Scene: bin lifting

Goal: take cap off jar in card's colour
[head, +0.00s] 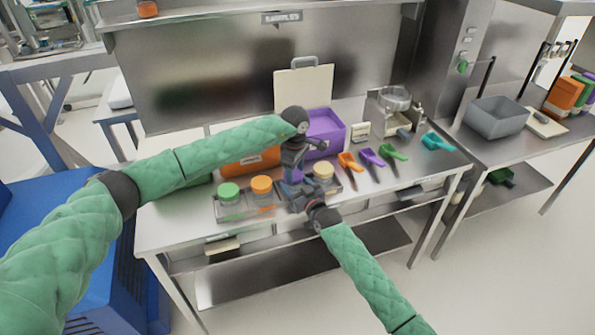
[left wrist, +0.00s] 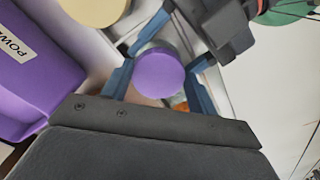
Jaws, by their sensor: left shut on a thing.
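A jar tray (head: 220,213) on the steel table holds jars with a green cap (head: 229,190), an orange cap (head: 262,184) and a cream cap (head: 323,170). A purple cap (left wrist: 158,74) is between the blue fingers of my left gripper (left wrist: 157,85), which is shut on it from above. The jar beneath is mostly hidden, so I cannot tell whether the cap is still seated. My right gripper (head: 303,198) is low at the tray's front, beside that jar; its closure is unclear. A cream board (head: 304,88) stands at the back; its face looks plain.
A purple bin (head: 326,132) and an orange bin (head: 250,162) stand behind the tray. Orange, purple and green scoops (head: 393,152) lie to the right, with a teal scoop (head: 437,141) beyond. The table's front right is clear.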

